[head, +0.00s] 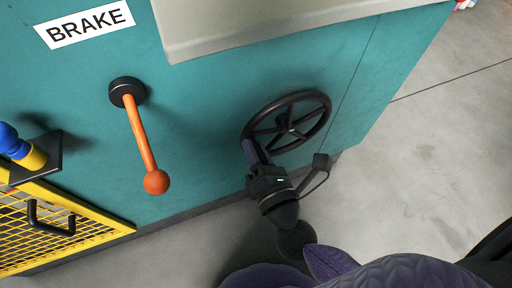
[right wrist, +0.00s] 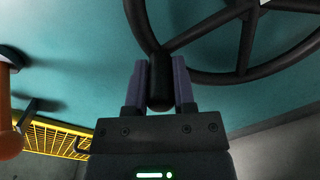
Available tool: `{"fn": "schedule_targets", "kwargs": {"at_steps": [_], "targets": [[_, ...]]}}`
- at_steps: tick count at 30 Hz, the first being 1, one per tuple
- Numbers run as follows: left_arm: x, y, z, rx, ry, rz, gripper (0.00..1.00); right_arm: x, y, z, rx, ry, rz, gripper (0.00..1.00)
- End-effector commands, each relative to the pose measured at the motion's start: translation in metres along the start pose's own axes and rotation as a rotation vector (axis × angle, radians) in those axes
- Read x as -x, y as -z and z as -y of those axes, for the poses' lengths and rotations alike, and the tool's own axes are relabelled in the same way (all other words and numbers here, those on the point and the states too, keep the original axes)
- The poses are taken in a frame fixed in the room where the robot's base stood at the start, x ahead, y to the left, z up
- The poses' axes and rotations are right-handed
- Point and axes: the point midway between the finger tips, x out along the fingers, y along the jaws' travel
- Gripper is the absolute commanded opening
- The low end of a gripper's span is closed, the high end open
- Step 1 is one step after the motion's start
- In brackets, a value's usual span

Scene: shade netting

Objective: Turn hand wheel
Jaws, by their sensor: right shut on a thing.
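The black hand wheel (head: 325,118) with spokes is mounted on the teal machine side, right of centre in the head view. It also shows at the top of the right wrist view (right wrist: 215,78). My right gripper (head: 252,150) is at the wheel's lower left rim. In the right wrist view its two purple fingers (right wrist: 160,85) are shut on a dark cylindrical piece at the wheel's rim, one finger on each side; this looks like the wheel's handle. My left gripper is in neither view.
An orange lever (head: 141,135) with a ball end hangs left of the wheel, below a BRAKE label (head: 84,23). A yellow mesh guard (head: 40,225) with a black handle is at lower left. A beige panel (head: 260,25) juts out above.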

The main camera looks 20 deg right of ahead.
Motion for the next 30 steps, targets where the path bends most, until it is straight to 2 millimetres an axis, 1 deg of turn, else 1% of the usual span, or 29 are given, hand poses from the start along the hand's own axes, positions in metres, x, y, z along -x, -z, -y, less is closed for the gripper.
{"fn": "schedule_targets", "kwargs": {"at_steps": [1,2,3,6,13,16,17,21,24,27,30], "targets": [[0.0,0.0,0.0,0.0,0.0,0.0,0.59,0.0,0.0,-0.001,0.001,-0.001,0.001,0.0],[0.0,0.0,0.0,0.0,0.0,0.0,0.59,0.0,0.0,0.0,0.001,-0.001,0.001,0.38],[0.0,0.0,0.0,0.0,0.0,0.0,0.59,0.0,0.0,0.0,0.001,-0.001,0.001,0.47],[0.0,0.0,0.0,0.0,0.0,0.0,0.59,0.0,0.0,0.0,0.001,-0.001,0.001,0.66],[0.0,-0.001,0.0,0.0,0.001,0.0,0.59,0.0,0.0,0.0,0.002,0.0,0.0,0.66],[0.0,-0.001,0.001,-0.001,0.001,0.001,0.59,0.008,0.0,0.001,0.003,0.002,-0.002,0.66],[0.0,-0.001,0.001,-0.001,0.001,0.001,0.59,0.013,0.001,0.001,0.004,0.002,-0.003,0.66],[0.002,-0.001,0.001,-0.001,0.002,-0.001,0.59,0.05,0.0,0.0,0.004,0.001,-0.005,0.66],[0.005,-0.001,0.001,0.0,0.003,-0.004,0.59,0.074,0.0,0.0,0.004,0.0,-0.005,0.66],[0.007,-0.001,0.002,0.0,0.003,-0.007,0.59,0.09,-0.001,-0.001,0.004,0.0,-0.002,0.66],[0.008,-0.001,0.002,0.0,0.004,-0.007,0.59,0.098,-0.001,0.0,0.001,0.0,0.0,0.66]]}}
